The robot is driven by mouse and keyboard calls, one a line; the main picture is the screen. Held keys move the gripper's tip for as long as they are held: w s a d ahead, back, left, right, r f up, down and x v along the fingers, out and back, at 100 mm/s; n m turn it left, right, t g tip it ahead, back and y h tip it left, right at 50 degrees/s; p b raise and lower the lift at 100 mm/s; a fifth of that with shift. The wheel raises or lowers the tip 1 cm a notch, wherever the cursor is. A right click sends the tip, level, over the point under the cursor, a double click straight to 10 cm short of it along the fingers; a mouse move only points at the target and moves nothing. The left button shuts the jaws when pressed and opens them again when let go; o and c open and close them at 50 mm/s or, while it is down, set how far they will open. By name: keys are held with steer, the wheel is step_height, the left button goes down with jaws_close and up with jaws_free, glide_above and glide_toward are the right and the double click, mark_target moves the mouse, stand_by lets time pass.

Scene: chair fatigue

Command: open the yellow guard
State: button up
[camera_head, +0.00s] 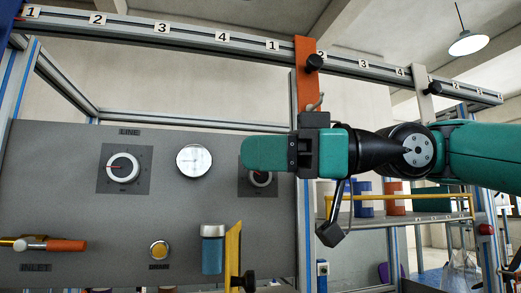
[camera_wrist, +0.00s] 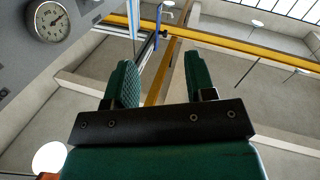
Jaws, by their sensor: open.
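A narrow yellow guard (camera_head: 233,252) stands upright low on the grey panel, just right of a blue cylinder with a pale cap (camera_head: 212,250). A black knob (camera_head: 244,281) shows at its lower right. My gripper (camera_head: 254,153) is above the guard, in front of the panel and apart from the guard. In the wrist view my gripper (camera_wrist: 160,78) shows two green fingers spread apart with nothing between them. Yellow bars (camera_wrist: 235,48) cross behind the fingers there; I cannot tell whether any of them is the guard.
The panel carries a LINE dial (camera_head: 123,167), a round gauge (camera_head: 194,160) and an orange-handled INLET lever (camera_head: 52,245). My gripper partly covers another dial (camera_head: 261,178). A numbered rail (camera_head: 190,34) with an orange bracket (camera_head: 306,80) runs above. A yellow-railed shelf (camera_head: 400,197) stands right.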

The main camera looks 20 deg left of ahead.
step_height(320, 180, up, 5)
steer(key=p, duration=0.3)
steer(key=shift+p, duration=0.4)
steer(key=shift+c, duration=0.2)
